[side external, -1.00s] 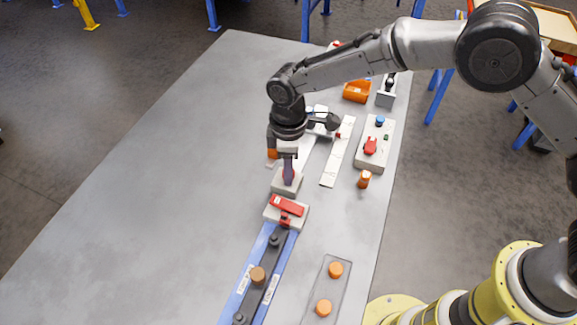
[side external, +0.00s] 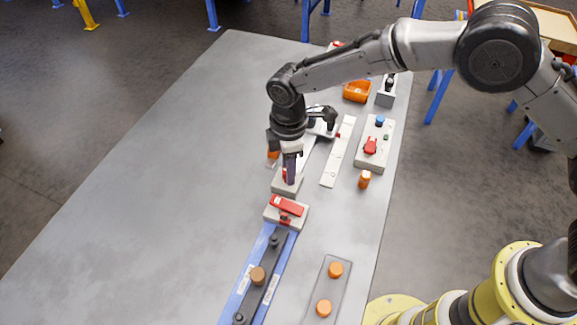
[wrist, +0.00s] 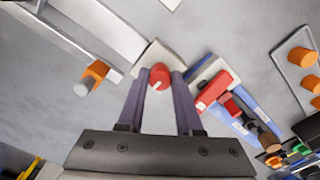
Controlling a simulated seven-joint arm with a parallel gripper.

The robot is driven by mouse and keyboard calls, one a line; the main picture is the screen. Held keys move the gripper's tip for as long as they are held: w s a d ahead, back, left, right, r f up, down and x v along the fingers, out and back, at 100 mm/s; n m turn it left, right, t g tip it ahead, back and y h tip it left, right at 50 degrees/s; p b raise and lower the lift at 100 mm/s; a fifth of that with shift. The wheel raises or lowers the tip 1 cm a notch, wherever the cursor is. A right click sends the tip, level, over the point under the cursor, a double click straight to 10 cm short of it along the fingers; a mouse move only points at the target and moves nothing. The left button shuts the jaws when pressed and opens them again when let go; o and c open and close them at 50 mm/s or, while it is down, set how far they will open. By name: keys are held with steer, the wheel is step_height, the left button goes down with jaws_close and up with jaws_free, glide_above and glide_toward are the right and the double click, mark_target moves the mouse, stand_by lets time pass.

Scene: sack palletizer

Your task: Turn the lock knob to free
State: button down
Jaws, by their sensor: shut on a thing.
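The lock knob (wrist: 159,77) is a red round knob with a white mark. It stands on a small beige block (wrist: 176,62), which shows in the side external view (side external: 284,187) near the middle of the table. My gripper (side external: 290,174) points straight down over this block. In the wrist view, its two purple-grey fingers lie on either side of the knob, shut on it. The white mark points toward the lower left in that view. In the side external view the fingers hide much of the knob.
A red lever clamp (side external: 287,207) on a beige base sits just in front, at the end of a blue rail (side external: 243,292). An orange cylinder (side external: 364,179), a control box (side external: 373,158) and an orange bin (side external: 357,91) stand to the right. The table's left side is clear.

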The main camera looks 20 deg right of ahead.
steer(key=c, duration=0.6)
jaws_free()
step_height(320, 180, up, 14)
stand_by(0.3)
